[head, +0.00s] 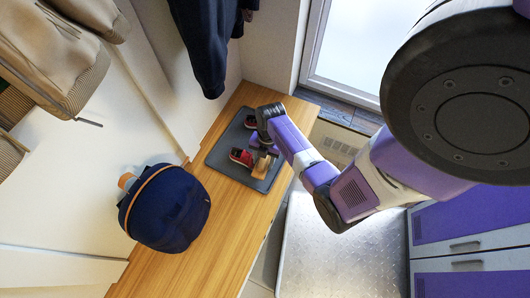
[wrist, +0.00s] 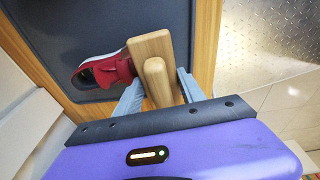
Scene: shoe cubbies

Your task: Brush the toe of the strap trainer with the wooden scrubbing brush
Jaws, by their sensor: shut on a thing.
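The red trainer with a pale sole (head: 240,157) lies on a dark tray (head: 222,165) on the wooden bench. It also shows in the wrist view (wrist: 108,70). My gripper (head: 267,147) is over the tray, right of the trainer. In the wrist view my gripper (wrist: 160,80) is shut on the wooden brush (wrist: 152,45), its fingers either side of the handle. The brush block (head: 262,165) overlaps the right end of the trainer in the wrist view; I cannot tell whether they touch. The bristles and the trainer's right end are hidden.
Another small red item (head: 250,122) shows at the tray's far part, partly hidden by my arm. A navy round bag (head: 168,210) stands on the bench (head: 215,240) left of the tray. Dark clothing (head: 208,40) hangs above. The bench's near part is clear.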

